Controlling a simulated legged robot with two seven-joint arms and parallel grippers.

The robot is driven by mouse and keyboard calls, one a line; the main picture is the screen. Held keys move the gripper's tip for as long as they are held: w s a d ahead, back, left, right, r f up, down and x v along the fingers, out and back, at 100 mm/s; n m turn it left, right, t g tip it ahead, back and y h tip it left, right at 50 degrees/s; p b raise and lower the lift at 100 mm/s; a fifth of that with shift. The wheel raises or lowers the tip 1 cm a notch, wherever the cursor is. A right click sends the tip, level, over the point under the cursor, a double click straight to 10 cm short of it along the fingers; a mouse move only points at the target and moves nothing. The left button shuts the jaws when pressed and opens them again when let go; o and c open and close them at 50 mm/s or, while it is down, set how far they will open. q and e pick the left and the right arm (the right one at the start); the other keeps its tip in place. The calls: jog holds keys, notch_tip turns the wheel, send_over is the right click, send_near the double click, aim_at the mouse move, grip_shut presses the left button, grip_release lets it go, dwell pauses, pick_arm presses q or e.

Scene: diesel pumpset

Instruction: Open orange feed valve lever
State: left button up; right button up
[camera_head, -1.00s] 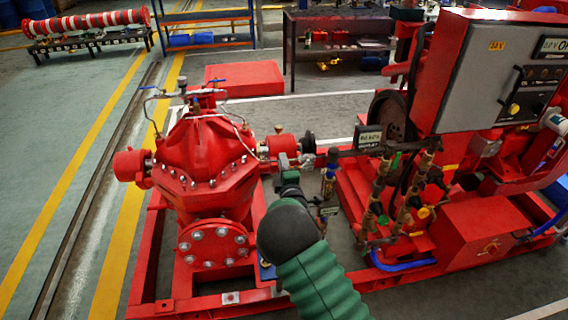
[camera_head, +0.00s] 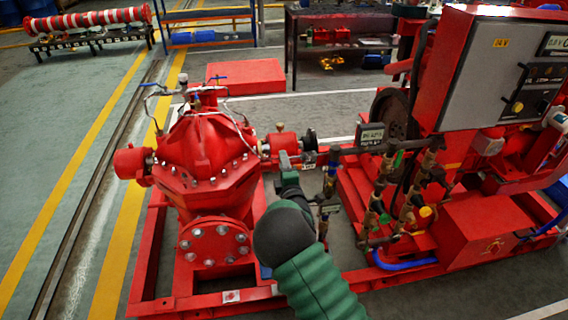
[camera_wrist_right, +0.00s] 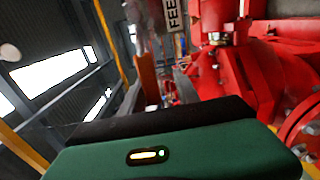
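The orange feed valve lever is not clear in the head view, where my right arm covers part of the pipework. In the right wrist view, an upright orange bar (camera_wrist_right: 146,78) stands just beyond my gripper's housing, below a white label (camera_wrist_right: 176,14) reading "FEE"; it may be the lever. My right gripper (camera_head: 296,159) is by the shaft between the red pump (camera_head: 205,150) and the engine, left of the valve pipes. Its fingers are small and partly hidden, so I cannot tell its opening or any contact. My left gripper is out of view.
Brass valve pipes (camera_head: 378,205) stand right of my arm. A grey control panel (camera_head: 478,70) is above the engine. The red base frame (camera_head: 185,307) runs along the front. A red block (camera_head: 245,77) lies behind. Open floor (camera_head: 60,150) is at left.

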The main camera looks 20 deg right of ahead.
jog(key=shift+r, duration=0.15)
jog(key=v, duration=1.7)
jog(key=shift+p, duration=0.4)
jog(key=shift+w, duration=0.1)
dwell(1.0)
